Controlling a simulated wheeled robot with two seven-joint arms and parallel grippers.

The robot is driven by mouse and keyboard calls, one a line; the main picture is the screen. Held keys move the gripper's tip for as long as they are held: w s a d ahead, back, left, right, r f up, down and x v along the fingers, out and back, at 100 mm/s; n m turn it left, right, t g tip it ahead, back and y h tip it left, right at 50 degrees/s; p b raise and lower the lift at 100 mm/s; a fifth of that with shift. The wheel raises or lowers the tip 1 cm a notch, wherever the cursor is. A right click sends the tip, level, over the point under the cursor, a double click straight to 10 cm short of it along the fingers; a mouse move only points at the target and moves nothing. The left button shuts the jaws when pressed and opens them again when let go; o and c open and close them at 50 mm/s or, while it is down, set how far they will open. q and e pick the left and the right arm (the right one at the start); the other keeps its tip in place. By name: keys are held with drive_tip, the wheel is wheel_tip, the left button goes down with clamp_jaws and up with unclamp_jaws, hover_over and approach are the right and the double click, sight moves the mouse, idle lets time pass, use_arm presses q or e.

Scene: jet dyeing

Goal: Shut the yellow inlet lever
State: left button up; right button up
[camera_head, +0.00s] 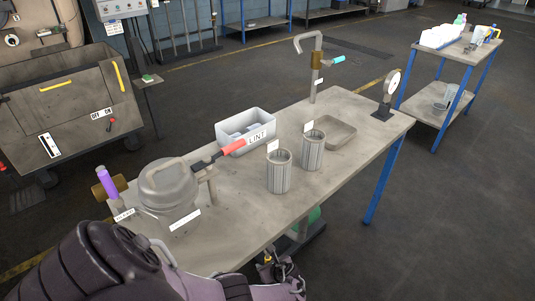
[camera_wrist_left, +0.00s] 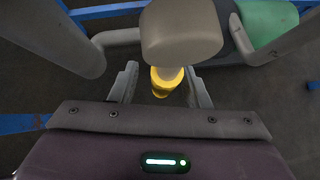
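The yellow lever (camera_wrist_left: 166,82) shows in the left wrist view as a short yellow round end, partly hidden behind a grey rounded part (camera_wrist_left: 182,32). My left gripper (camera_wrist_left: 161,90) is open, with one finger on each side of the yellow lever and a gap to each. In the head view the left gripper (camera_head: 282,267) is low beside the table's front edge, with a small yellow bit (camera_head: 267,260) at it. My right gripper is in neither view.
A green object (camera_wrist_left: 267,20) lies near the gripper.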

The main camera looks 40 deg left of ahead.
use_arm(q)
drive_tip(key=shift+d+r+p, duration=0.3)
drive_tip(key=shift+r+p, duration=0.15)
drive_tip(key=p+v, duration=0.4)
drive_tip(key=v, duration=0.2)
drive_tip(key=shift+d+r, duration=0.15)
drive_tip(key=shift+d, duration=0.2)
drive_tip(key=shift+s, duration=0.1)
drive_tip(key=s+d+f+n+h, duration=0.3)
drive_tip(key=s+f+n, duration=0.2)
drive_tip(key=s, duration=0.6)
drive_tip(key=s+d+f+n+g+h, duration=0.1)
drive_tip(key=s+d+f+n+h, duration=0.1)
drive_tip(key=s+f+n, duration=0.4)
drive_tip(key=s+d+f+n+h, duration=0.3)
drive_tip(key=s+d+f+n, duration=0.2)
drive_tip(key=s, duration=1.1)
drive_tip(key=n, duration=0.2)
drive_tip(key=shift+f+n+h, duration=0.2)
drive_tip(key=shift+n+h, duration=0.1)
drive_tip(key=shift+n, duration=0.1)
